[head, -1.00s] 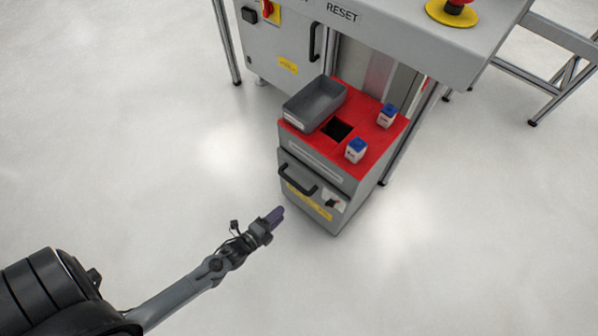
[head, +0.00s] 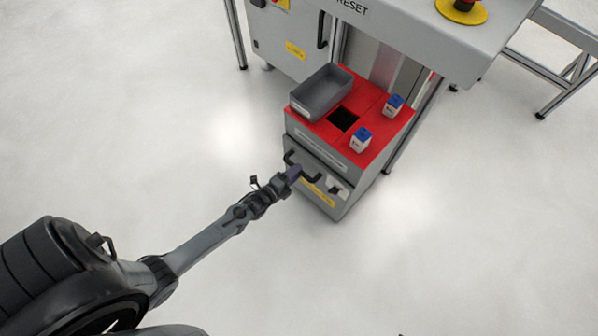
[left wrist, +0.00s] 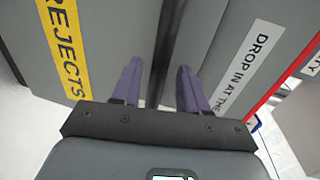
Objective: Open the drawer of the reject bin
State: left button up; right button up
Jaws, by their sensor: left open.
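The reject bin (head: 330,200) is a grey cabinet with a red top. Its drawer front carries a black bar handle (head: 312,178) and a yellow label. The drawer looks shut. My left gripper (head: 294,173) is at the handle in the head view and covers part of it. In the left wrist view its two purple fingers (left wrist: 158,85) are open, one on each side of the dark handle (left wrist: 163,50). The yellow REJECTS label (left wrist: 62,45) is left of them. I cannot tell whether the fingers touch the handle. My right gripper is not in view.
A grey tray (head: 304,104), a square black opening (head: 343,119) and two small white boxes with blue tops (head: 360,139) (head: 394,105) are on the bin's top. A machine cabinet (head: 290,35) stands behind. The floor in front is clear.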

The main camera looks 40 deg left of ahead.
pick_arm(q)
jog(key=shift+b+x, duration=0.35)
jog(key=shift+x, duration=0.6)
jog(key=shift+w+a+f, duration=0.1)
jog(key=shift+w, duration=0.2)
grip_shut()
